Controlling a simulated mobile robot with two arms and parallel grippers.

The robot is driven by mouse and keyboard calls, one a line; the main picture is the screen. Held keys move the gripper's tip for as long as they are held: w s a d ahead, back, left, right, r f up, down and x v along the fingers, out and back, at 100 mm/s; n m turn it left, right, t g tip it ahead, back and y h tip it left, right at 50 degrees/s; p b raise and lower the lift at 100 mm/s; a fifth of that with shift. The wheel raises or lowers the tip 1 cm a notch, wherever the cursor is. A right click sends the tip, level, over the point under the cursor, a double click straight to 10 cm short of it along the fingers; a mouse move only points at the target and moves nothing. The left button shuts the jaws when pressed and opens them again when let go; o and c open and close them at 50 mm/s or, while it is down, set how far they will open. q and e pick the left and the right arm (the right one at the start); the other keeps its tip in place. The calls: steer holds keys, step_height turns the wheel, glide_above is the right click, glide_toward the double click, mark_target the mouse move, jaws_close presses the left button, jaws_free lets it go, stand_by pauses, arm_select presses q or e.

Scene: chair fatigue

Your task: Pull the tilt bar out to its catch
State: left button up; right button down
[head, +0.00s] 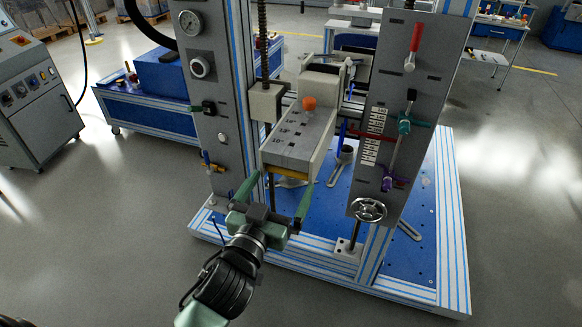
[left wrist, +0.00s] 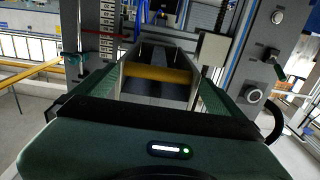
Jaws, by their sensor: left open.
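The yellow tilt bar (head: 288,176) runs along the lower front edge of the grey box-shaped unit (head: 300,135). In the left wrist view the yellow bar (left wrist: 160,74) lies crosswise beyond my fingers, between their tips in the picture. My left gripper (head: 275,192) is open and empty, with green fingers spread just in front of and below the unit's front end. I cannot tell whether a fingertip touches the bar. My right gripper is not in view.
A grey panel (head: 208,120) with gauge and knobs stands left of the unit. Another panel (head: 400,110) with red, teal and purple levers stands right, above a handwheel (head: 369,209). The blue base plate (head: 410,265) lies below.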

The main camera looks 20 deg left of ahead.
mark_target(289, 173)
arm_select(q)
steer(key=w, duration=0.4)
steer(key=w+p, duration=0.1)
steer(key=w, duration=0.1)
steer(key=shift+w+d, duration=0.15)
steer(key=shift+d, duration=0.1)
steer(key=shift+w, duration=0.4)
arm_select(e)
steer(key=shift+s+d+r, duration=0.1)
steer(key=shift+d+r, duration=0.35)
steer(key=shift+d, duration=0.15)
